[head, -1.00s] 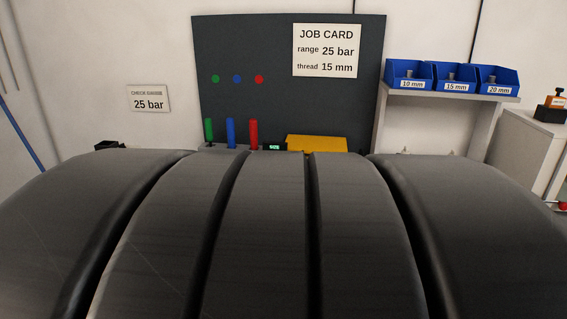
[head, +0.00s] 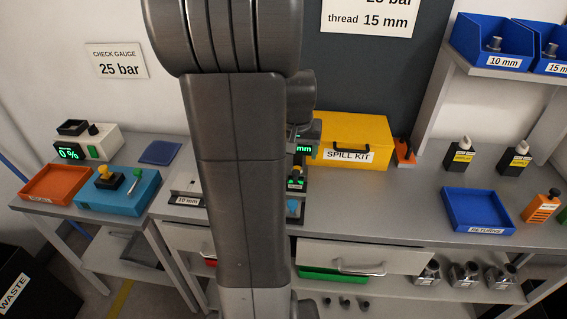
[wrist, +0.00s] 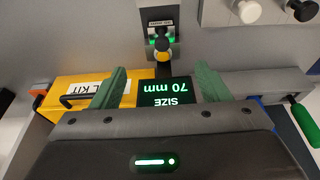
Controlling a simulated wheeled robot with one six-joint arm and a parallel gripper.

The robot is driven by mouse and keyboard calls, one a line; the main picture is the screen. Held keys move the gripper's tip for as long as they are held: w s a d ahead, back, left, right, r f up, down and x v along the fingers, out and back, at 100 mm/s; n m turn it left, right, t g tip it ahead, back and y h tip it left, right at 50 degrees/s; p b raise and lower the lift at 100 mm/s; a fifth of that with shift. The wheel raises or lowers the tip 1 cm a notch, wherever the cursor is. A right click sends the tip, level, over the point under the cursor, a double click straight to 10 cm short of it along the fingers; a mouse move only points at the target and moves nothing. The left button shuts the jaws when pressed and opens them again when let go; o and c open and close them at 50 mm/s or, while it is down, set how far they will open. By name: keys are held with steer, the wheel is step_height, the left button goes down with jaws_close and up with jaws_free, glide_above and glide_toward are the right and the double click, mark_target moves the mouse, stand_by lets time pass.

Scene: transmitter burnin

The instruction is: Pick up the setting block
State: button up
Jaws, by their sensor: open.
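My gripper (wrist: 158,78) is open, its two green fingers spread with nothing held between them. A dark display reading "SIZE 70 mm" (wrist: 168,92) shows upside down between the fingers in the wrist view. A pale, flat item with a "10 mm" label (head: 187,200) lies at the left end of the main bench in the head view, partly hidden by my arm. I cannot tell whether it is the setting block, and no other thing is marked as one. My gripper is not clearly visible in the head view.
A yellow spill kit (head: 350,141) stands at the back of the bench. A blue returns tray (head: 478,229) is at the right. A half-open drawer (head: 365,256) projects in front. A side table at left holds an orange tray (head: 55,184) and blue box (head: 118,191).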

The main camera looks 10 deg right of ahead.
mark_target(296, 173)
steer(key=x, duration=0.8)
steer(key=shift+f, duration=0.2)
steer(key=shift+p+x, duration=0.85)
steer(key=shift+x, duration=1.75)
steer(key=shift+a, duration=0.15)
steer(key=c, duration=1.4)
steer(key=shift+o, duration=0.2)
steer(key=shift+r, duration=0.15)
